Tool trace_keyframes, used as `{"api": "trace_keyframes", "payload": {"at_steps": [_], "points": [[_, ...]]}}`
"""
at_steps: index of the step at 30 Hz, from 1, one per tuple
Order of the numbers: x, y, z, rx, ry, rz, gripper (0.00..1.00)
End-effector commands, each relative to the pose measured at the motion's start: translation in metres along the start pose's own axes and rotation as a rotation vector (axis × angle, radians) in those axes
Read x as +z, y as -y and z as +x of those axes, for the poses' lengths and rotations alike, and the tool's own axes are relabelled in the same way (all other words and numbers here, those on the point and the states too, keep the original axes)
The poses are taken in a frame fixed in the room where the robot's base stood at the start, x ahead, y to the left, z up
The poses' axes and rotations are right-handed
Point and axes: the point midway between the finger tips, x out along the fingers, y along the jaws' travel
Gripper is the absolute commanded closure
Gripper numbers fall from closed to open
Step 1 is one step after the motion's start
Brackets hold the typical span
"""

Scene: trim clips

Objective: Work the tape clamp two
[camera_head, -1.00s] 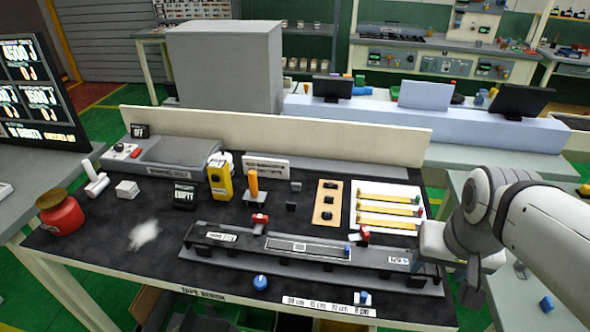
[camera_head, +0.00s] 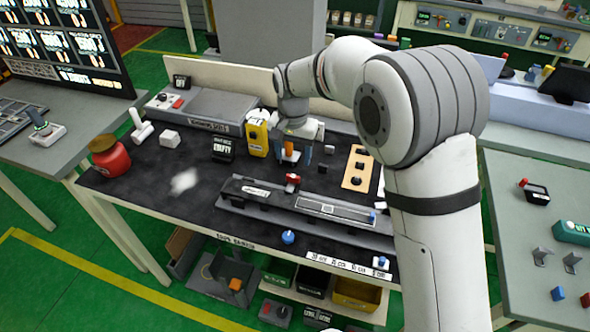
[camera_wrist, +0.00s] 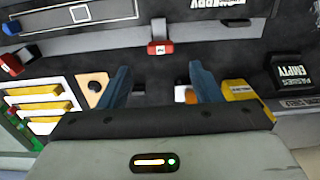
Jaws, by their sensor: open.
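A red clamp (camera_head: 292,180) stands on the back edge of the long dark rail fixture (camera_head: 262,208). It also shows upright ahead of my fingers in the wrist view (camera_wrist: 160,48). A second red clamp (camera_wrist: 12,65) is at the left edge of the wrist view; my arm hides it in the head view. I cannot tell which is clamp two. My gripper (camera_head: 293,158) is over the bench behind the first clamp, beside an orange post (camera_head: 288,148). In the wrist view its blue fingers (camera_wrist: 160,72) are apart, with nothing held between them.
A yellow device (camera_head: 257,135) stands left of my gripper, and a black EMPTY sign (camera_head: 223,147) is further left. A wooden block with dark knobs (camera_head: 357,168) is to the right. Yellow strips (camera_wrist: 40,107) lie on a white board. A blue knob (camera_head: 288,237) is at the front.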

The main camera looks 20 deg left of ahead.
Motion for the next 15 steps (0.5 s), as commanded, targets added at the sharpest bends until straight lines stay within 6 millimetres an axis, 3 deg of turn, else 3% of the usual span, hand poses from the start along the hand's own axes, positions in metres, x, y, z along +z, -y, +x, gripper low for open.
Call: {"api": "trace_keyframes", "payload": {"at_steps": [15], "points": [[0.000,0.001,0.069,0.002,0.003,0.001,0.42]]}}
